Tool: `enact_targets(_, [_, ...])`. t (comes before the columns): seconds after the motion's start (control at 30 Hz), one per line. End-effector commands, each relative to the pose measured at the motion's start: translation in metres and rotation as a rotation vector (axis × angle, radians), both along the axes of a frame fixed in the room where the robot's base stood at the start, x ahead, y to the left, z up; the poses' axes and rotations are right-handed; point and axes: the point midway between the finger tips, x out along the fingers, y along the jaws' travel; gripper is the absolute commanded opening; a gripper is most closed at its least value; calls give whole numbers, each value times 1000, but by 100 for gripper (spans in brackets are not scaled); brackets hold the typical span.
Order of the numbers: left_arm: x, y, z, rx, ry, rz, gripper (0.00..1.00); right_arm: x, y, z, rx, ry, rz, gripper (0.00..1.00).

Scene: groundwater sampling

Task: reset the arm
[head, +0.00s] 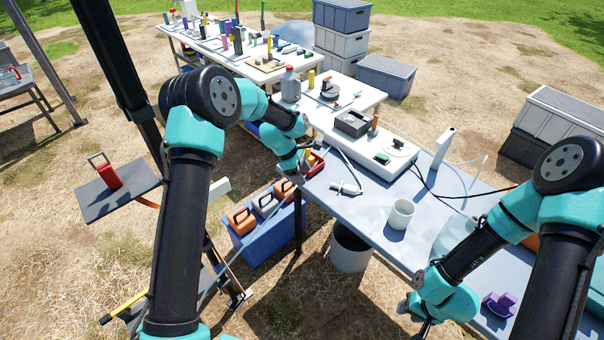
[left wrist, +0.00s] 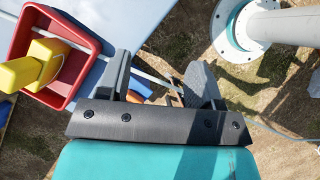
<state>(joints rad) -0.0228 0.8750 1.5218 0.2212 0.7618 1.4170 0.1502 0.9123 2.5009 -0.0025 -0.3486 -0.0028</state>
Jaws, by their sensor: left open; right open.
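My left gripper (head: 300,174) hangs at the near left edge of the grey-blue table (head: 350,212). In the left wrist view its two dark fingers (left wrist: 162,82) are spread apart with nothing between them. A red tray (left wrist: 88,38) with a yellow-handled object (left wrist: 38,66) in it lies just left of the fingers, apart from them. The tray (head: 318,165) is partly hidden by my left gripper in the head view. My right gripper (head: 420,322) is low at the table's front edge, with its fingers small and partly hidden; it appears empty.
A white cup (head: 400,214) and a purple object (head: 500,304) stand on the table. A grey bucket (head: 350,250) and a blue crate (head: 258,248) with orange-topped items are below it. A white cross-shaped fitting (head: 347,188) lies near the left gripper.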

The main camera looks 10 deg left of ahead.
Motion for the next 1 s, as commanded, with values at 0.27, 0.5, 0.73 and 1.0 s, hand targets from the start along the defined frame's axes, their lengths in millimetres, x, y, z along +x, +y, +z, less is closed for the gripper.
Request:
enact_targets(0.27, [0,0,0,0,0,0,59,0,0,0,0,0,0,43])
enact_targets(0.5, [-9,2,-12,10,-18,-34,59,0,0,0,0,0,0,43])
enact_targets(0.73, [-64,16,-70,67,-138,-252,59,0,0,0,0,0,0,43])
enact_targets(1.0, [-170,34,-134,140,-345,-670,59,0,0,0,0,0,0,43])
